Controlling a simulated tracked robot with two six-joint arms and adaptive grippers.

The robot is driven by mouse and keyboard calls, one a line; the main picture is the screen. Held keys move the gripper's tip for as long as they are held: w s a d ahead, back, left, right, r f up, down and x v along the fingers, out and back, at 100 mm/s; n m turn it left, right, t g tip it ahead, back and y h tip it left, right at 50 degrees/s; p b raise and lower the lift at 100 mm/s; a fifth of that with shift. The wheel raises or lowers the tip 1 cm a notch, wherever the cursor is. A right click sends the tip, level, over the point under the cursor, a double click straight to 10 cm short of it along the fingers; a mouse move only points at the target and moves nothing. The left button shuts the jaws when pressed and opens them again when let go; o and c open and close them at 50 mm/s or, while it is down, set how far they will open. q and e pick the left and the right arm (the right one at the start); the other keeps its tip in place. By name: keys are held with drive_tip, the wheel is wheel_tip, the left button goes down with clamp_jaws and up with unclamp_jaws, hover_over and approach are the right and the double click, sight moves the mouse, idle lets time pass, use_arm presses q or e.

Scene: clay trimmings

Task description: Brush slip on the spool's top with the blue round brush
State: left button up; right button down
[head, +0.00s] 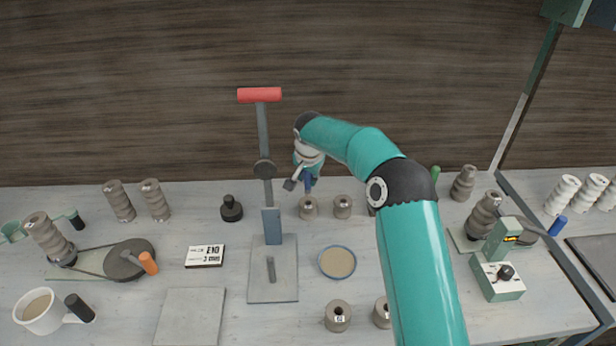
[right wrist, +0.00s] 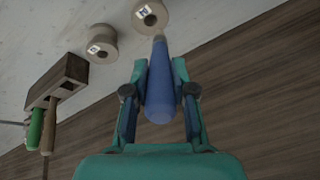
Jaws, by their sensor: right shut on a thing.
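My right gripper (head: 307,178) is shut on the blue round brush (head: 308,184), above the back of the bench. In the right wrist view the brush's blue handle (right wrist: 159,85) lies between both fingers (right wrist: 159,88), its far end pointing at a spool (right wrist: 151,17). That spool also shows in the head view (head: 308,208), just below the brush. I cannot tell whether the brush touches it; the bristles are not clearly seen. A second spool (head: 343,207) stands beside it. A blue-rimmed dish of tan slip (head: 337,262) sits in front. My left gripper is not in view.
Two labelled spools (head: 338,316) (head: 382,312) stand at the front. A red-topped tool (head: 260,95) rises from a grey plate (head: 272,285) left of the dish. In the right wrist view a wooden rack (right wrist: 62,82) holds green and tan handles. My right arm covers bench right of the dish.

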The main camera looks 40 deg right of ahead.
drive_tip(key=shift+r, duration=0.4)
drive_tip(key=shift+a, duration=0.1)
drive_tip(key=shift+a+r+b, duration=0.1)
drive_tip(key=shift+a+b, duration=0.3)
drive_tip(key=shift+a, duration=0.6)
drive_tip(key=shift+f+b, duration=0.5)
drive_tip(key=shift+f, duration=0.05)
drive_tip(key=shift+r, duration=0.15)
idle(0.5)
